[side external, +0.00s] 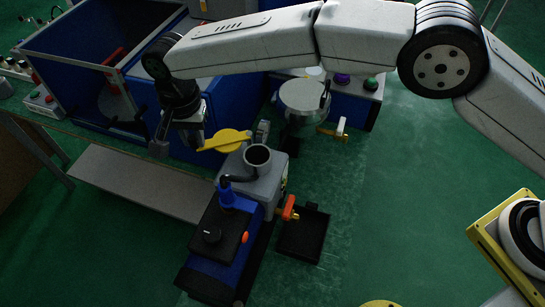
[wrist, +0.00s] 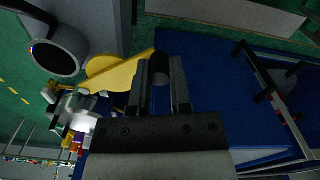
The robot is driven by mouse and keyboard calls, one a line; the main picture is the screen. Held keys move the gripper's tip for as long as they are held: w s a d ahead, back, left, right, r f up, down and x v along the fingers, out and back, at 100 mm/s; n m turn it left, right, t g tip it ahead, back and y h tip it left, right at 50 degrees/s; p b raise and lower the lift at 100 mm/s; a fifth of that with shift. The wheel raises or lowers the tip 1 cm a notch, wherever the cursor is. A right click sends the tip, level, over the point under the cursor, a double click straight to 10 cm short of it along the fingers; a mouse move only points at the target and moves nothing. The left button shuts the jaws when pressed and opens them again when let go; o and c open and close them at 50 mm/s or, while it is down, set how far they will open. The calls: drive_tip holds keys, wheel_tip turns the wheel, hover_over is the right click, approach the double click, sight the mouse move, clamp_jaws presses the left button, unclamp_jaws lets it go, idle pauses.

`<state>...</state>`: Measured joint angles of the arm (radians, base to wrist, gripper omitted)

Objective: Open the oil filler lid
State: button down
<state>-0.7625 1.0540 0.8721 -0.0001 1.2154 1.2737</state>
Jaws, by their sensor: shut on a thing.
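The oil filler lid (side external: 226,141) is a flat yellow disc with a narrow tab. It stands off to the left of the round filler neck (side external: 257,156), whose dark mouth is uncovered. The neck sits on a grey housing above a blue pump body. In the wrist view the lid (wrist: 113,73) lies beside the neck (wrist: 58,52), and its tab runs behind my fingers. My gripper (side external: 197,140) is at the tab end of the lid. In the wrist view my gripper (wrist: 160,75) is shut on a dark cylindrical handle at that end. The fingers partly hide the grip.
A blue-walled machine enclosure (side external: 75,60) stands behind and left of my gripper. A grey ledge (side external: 140,182) lies below it. A round grey-topped part (side external: 304,96) stands right of the lid. An orange-handled valve (side external: 289,208) juts from the housing.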

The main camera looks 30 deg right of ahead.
idle(0.3)
drive_tip(key=c, duration=0.5)
unclamp_jaws()
drive_tip(key=shift+c, duration=0.2)
drive_tip(key=shift+r, duration=0.1)
drive_tip(key=shift+r, duration=3.85)
drive_tip(key=shift+w+d, duration=0.1)
